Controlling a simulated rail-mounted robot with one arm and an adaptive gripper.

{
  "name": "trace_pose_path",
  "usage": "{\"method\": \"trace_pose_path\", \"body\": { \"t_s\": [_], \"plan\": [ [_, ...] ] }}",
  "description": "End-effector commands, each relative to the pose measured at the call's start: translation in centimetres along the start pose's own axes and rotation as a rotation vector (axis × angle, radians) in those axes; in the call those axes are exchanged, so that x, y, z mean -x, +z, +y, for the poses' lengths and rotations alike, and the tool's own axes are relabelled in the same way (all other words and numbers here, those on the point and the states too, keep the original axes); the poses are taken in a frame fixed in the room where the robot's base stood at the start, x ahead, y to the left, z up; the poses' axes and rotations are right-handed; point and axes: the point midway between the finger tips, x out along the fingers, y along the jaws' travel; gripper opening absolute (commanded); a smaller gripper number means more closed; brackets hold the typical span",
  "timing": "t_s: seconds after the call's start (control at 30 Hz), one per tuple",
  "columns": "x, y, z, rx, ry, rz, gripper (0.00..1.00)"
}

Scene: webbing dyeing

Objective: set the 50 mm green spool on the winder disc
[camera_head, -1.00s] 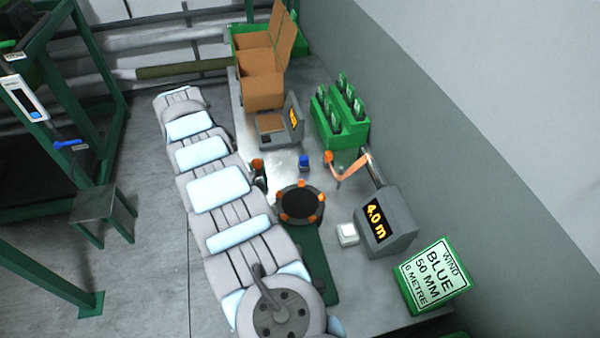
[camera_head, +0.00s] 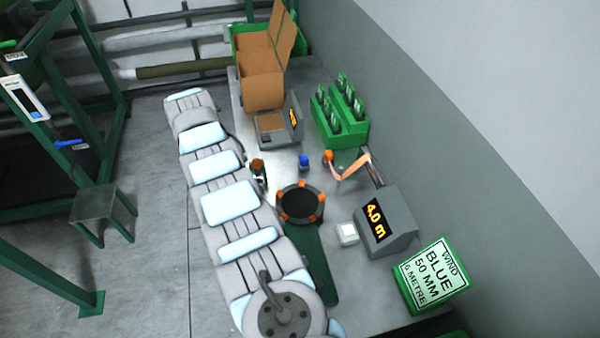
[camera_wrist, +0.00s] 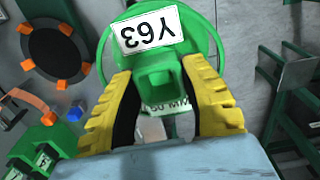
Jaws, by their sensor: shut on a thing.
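My gripper (camera_wrist: 160,110) shows in the wrist view with its yellow fingers shut on a green spool (camera_wrist: 206,38). The spool has a round flange, a square hub, a white Y63 label and a partly hidden 50 MM label. The winder disc (camera_head: 300,202) is a dark round plate with orange pegs on its rim, in the middle of the head view. The disc also shows at the upper left of the wrist view (camera_wrist: 56,50), apart from the spool. I cannot make out the gripper or the held spool in the head view.
A grey display (camera_head: 390,226) reads 4.0 m. A sign (camera_head: 434,276) reads WIND BLUE 50 MM 6 METRE. A green rack (camera_head: 330,130), a blue-topped item (camera_head: 304,163), a scale (camera_head: 275,133) and an open carton (camera_head: 263,90) stand behind the disc. A stool (camera_head: 95,203) stands left.

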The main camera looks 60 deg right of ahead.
Motion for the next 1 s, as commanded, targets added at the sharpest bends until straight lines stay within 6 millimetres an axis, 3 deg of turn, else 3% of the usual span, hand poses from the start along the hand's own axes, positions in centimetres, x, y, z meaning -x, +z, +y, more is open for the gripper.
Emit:
{"method": "trace_pose_path", "body": {
  "t_s": [0.37, 0.43, 0.67, 1.0],
  "plan": [
    [-0.1, -0.3, 0.8, -0.016, 0.000, 0.000, 0.03],
    [-0.2, -0.4, 1.9, -0.039, 0.001, -0.001, 0.03],
    [-0.4, -0.5, 2.8, -0.053, 0.001, 0.001, 0.03],
    [-0.5, -0.5, 3.3, -0.064, 0.000, -0.003, 0.03]
  ]
}}
